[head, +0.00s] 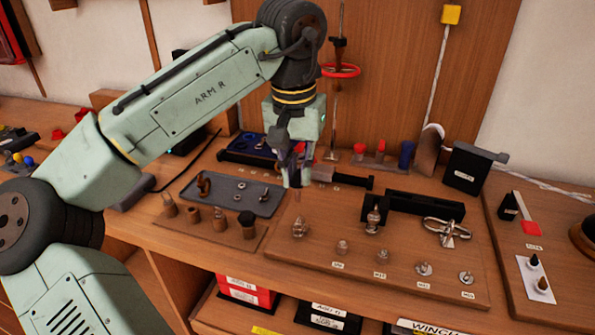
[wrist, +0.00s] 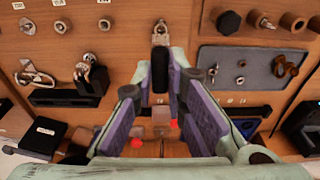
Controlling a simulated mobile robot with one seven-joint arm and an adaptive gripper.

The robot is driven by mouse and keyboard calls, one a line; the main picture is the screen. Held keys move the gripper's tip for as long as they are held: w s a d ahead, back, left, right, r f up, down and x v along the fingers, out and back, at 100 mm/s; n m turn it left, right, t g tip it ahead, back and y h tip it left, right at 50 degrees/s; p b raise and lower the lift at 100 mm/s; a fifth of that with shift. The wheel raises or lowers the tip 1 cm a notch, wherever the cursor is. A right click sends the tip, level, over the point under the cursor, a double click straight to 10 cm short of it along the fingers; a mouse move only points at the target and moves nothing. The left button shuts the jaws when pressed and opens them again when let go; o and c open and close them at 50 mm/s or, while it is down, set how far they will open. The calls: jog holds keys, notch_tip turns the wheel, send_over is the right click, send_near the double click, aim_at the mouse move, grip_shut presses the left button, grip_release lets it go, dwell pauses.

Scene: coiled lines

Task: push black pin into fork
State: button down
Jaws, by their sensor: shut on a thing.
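My gripper (head: 297,182) is lowered over the back left of the wooden board, fingers pointing down. In the wrist view its purple-padded fingers (wrist: 160,82) are closed around a dark upright piece, the black pin (wrist: 160,68). In the head view the pin is hidden by the fingers. A small silver fork (wrist: 160,33) lies just beyond the pin's end in the wrist view; it appears to be the metal fitting (head: 299,228) in front of my gripper in the head view. I cannot tell whether pin and fork touch.
A grey tray (head: 222,201) with rings and a hook lies to the left, with several brown plugs in front. A black block (head: 424,205), a shackle fitting (head: 374,217) and a silver wing-shaped piece (head: 447,231) stand right. Small labelled fittings line the board's front.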

aim_at(297, 201)
jog(key=shift+a+f+b, duration=0.1)
jog(key=shift+f+b, duration=1.95)
jog(key=shift+f, duration=0.95)
jog(key=shift+p, duration=0.35)
jog(key=shift+f, duration=0.25)
jog(key=shift+f+b, duration=0.95)
jog(key=shift+f, duration=0.7)
jog(key=c, duration=1.8)
grip_release()
